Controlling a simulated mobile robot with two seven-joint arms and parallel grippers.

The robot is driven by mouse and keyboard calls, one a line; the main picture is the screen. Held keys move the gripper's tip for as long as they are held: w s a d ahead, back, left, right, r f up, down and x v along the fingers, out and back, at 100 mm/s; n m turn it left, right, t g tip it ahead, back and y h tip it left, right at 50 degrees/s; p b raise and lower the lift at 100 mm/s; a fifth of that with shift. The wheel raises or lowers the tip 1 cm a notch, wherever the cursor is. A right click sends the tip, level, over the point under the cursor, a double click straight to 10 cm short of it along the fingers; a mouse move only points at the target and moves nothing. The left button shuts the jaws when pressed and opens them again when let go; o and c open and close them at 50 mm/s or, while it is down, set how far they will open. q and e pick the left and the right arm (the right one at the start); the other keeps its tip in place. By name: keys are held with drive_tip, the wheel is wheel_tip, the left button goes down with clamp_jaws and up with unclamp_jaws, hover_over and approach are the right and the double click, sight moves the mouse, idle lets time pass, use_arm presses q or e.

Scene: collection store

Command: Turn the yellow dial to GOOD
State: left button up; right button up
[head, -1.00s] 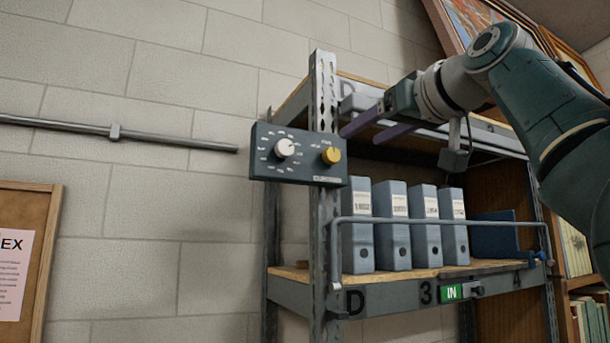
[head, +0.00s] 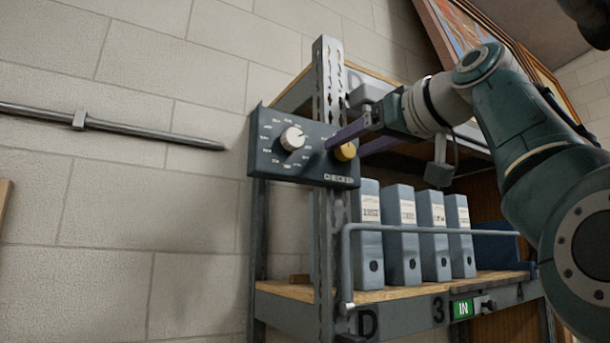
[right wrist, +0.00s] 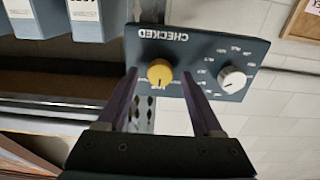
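The yellow dial (head: 346,152) is on the right part of a dark control panel (head: 312,171) fixed at the shelf post. My right gripper (head: 347,147) is open, with one purple finger crossing in front of the panel and partly covering the dial. In the right wrist view, which is upside down, the yellow dial (right wrist: 159,72) lies between the two spread fingers (right wrist: 160,74), with a gap on each side. The panel there reads CHECKED. The marks around the yellow dial, including GOOD, are not readable. My left gripper is not in view.
A white dial (head: 293,138) is beside the yellow one on the panel, left in the head view. Below, several grey box files (head: 401,240) stand on a shelf behind a metal rail (head: 430,230). A metal shelf post (head: 328,80) rises behind the panel.

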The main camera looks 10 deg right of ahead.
clamp_jaws()
idle(0.3)
idle(0.3)
drive_tip(key=shift+d+f+n+b, duration=0.1)
drive_tip(key=shift+f+n+b, duration=0.1)
drive_tip(key=shift+n+b, duration=1.4)
drive_tip(key=shift+n, duration=0.3)
drive_tip(key=n, duration=0.2)
drive_tip(key=shift+r+n+b, duration=0.1)
drive_tip(key=shift+n+b, duration=0.2)
drive_tip(key=shift+b, duration=0.05)
drive_tip(key=shift+n, duration=1.6)
drive_tip(key=shift+a, duration=0.2)
unclamp_jaws()
